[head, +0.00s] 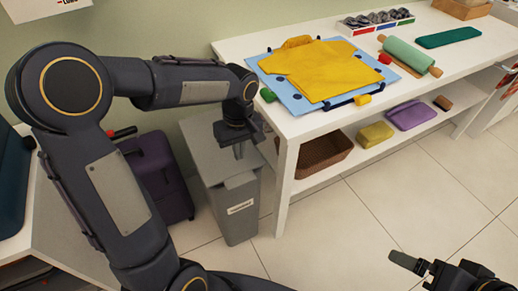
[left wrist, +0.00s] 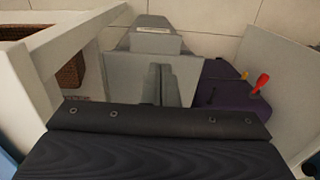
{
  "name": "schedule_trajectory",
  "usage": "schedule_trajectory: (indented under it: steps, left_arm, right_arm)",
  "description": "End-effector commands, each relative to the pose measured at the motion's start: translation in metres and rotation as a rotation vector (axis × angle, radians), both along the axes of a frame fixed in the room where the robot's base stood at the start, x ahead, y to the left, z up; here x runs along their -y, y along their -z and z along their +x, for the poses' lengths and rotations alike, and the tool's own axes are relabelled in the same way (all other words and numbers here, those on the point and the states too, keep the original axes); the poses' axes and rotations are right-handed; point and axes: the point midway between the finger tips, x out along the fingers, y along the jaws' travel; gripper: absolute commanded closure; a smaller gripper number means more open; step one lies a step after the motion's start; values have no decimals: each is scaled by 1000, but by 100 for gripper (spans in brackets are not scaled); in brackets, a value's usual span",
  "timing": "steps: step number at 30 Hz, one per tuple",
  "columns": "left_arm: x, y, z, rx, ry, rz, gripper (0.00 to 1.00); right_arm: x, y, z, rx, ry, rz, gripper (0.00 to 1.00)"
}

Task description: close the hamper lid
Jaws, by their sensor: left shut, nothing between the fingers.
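The grey hamper (head: 232,222) stands on the floor between the white table and a purple suitcase. Its grey lid (head: 212,160) lies over the top, close to level. I cannot tell whether it sits fully flush. My left gripper (head: 239,152) is shut and empty, pointing down at the lid. In the left wrist view the shut fingers (left wrist: 160,88) are over the lid (left wrist: 125,78), at or very near its surface; contact is unclear. The hamper's front with its white label (left wrist: 153,30) shows beyond. My right gripper (head: 425,270) is partly in view at the bottom right, away from the hamper.
The white table (head: 237,47) stands right of the hamper, with a yellow shirt (head: 315,68) on a blue board. A wicker basket (head: 322,157) sits on its lower shelf. The purple suitcase (head: 160,178) stands close on the left. The tiled floor in front is clear.

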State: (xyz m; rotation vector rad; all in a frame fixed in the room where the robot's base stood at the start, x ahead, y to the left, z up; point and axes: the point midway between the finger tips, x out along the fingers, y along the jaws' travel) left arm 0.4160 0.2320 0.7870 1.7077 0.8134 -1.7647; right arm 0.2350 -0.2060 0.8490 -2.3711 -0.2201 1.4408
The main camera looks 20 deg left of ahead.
Motion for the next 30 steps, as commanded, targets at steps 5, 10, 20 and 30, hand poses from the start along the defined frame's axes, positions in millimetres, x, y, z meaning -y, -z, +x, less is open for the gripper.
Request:
schedule_trajectory:
  steps: [5,10,20,30]
  left_arm:
    - [-18,-19,1,5,-28,-64,100]
    - [-18,-1,1,3,-26,-70,100]
    - [-14,67,-3,-1,-25,-69,100]
    - [-12,116,-4,4,-26,-69,100]
  right_arm:
    - [0,-22,0,-1,0,0,0]
    - [0,-16,0,-2,-1,0,0]
    - [0,-2,0,-1,0,0,0]
    - [0,6,0,-1,0,0,0]
